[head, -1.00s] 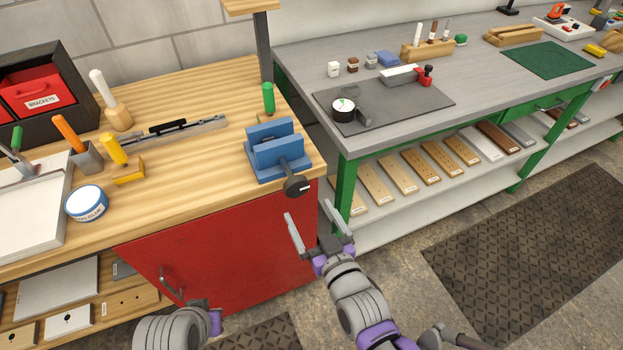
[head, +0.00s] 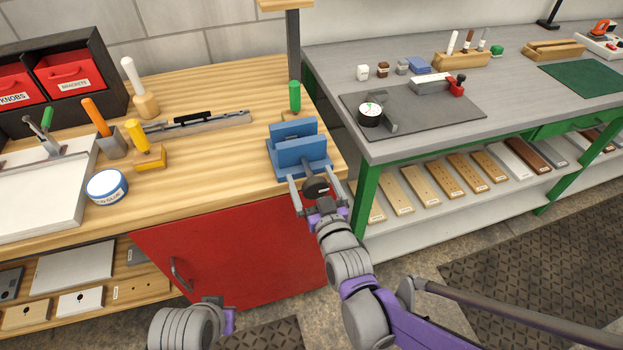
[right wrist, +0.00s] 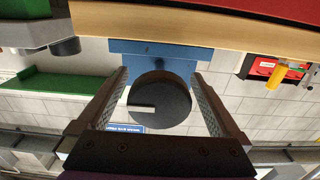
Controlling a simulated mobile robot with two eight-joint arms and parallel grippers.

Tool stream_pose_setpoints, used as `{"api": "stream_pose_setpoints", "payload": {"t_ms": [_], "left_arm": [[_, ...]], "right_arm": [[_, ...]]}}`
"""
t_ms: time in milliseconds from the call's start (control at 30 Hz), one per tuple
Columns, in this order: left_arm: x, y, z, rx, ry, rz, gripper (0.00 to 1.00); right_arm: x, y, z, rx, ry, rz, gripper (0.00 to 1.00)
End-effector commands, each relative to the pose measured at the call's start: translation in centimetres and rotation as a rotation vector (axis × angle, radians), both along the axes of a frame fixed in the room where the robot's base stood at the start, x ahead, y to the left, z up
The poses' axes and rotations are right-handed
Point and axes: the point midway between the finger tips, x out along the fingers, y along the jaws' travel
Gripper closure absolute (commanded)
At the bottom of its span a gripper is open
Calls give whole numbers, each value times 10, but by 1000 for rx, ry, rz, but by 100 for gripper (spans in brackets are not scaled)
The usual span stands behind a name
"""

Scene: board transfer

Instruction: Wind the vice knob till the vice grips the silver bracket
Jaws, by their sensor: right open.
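The blue vice (head: 298,160) stands at the right front corner of the wooden bench, its two upright jaw plates apart. Its round dark knob (head: 316,188) faces the front and also shows in the right wrist view (right wrist: 165,110), with a pale mark on it. My right gripper (head: 315,184) is open, with one finger on each side of the knob. In the right wrist view a gap shows between the knob and each finger. I cannot make out a silver bracket between the jaws. Part of my left arm shows at the bottom, but not its gripper fingers.
A green-handled tool (head: 295,98) stands just behind the vice, near a grey post. A blue-and-white tin (head: 107,187) and a yellow-handled tool (head: 139,140) are further left. The grey bench (head: 410,150) is close on the right, with a narrow gap between benches.

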Motion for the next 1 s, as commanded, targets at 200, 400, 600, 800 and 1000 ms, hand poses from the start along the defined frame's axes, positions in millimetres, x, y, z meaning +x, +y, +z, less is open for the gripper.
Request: {"api": "stream_pose_setpoints", "payload": {"t_ms": [200, 400, 600, 800, 1000], "left_arm": [[0, 0, 0, 0, 0, 0, 100], [0, 0, 0, 0, 0, 0, 100], [0, 0, 0, 0, 0, 0, 100], [0, 0, 0, 0, 0, 0, 100], [0, 0, -1, 0, 0, 0, 100]], "right_arm": [[2, 1, 0, 0, 0, 0, 0], [2, 1, 0, 0, 0, 0, 22], [2, 1, 0, 0, 0, 0, 58], [2, 0, 0, 1, 0, 0, 81], [2, 1, 0, 34, 11, 0, 81]]}}
